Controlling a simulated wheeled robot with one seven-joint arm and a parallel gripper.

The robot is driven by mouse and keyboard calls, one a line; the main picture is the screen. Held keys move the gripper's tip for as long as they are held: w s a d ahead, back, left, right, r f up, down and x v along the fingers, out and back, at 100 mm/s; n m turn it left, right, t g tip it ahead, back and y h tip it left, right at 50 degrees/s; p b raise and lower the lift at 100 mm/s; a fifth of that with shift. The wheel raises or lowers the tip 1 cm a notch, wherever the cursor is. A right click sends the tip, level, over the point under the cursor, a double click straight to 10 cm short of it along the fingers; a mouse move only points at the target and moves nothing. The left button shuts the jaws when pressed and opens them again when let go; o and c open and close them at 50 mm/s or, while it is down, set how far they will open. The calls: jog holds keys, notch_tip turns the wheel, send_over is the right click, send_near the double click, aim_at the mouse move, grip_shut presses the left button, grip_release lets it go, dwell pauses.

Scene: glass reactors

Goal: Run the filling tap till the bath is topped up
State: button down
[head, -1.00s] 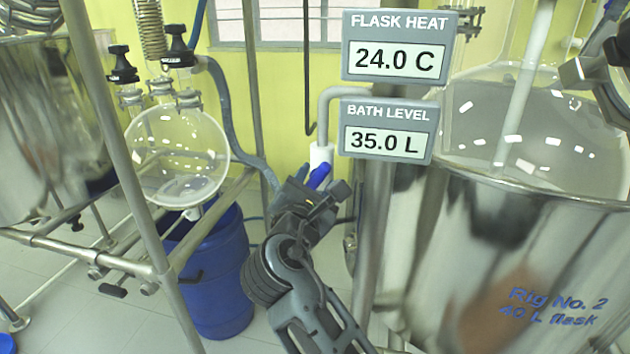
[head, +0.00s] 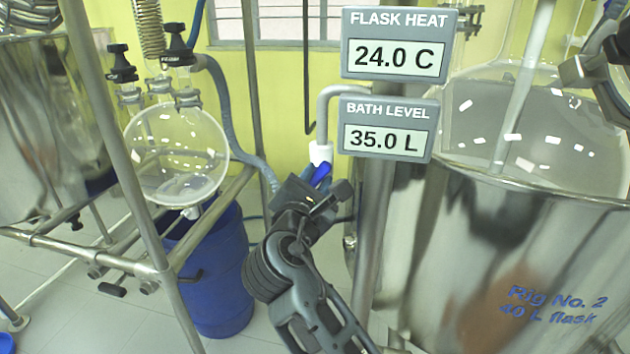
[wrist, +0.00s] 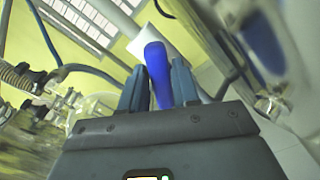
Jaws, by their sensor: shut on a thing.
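The filling tap has a white body (head: 320,153) under a grey bent pipe and a blue lever handle (head: 321,175). In the head view my gripper (head: 318,186) is at the handle, with part of the handle hidden behind it. In the wrist view the blue handle (wrist: 158,75) stands between the two fingers, and my gripper (wrist: 158,85) is shut on it. The bath level display (head: 387,132) reads 35.0 L. The bath is the steel vessel (head: 480,250) at the right, marked "Rig No. 2, 40 L flask", with a glass flask (head: 490,110) in it.
The flask heat display (head: 398,46) reads 24.0 C. A steel post (head: 375,230) stands between my arm and the bath. At the left are a steel frame (head: 120,150), a round glass flask (head: 176,160) and a blue drum (head: 220,280).

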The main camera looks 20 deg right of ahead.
jog(key=shift+f+m, duration=0.1)
jog(key=shift+m, duration=1.1)
jog(key=c, duration=1)
grip_release()
jog(key=shift+o, duration=0.2)
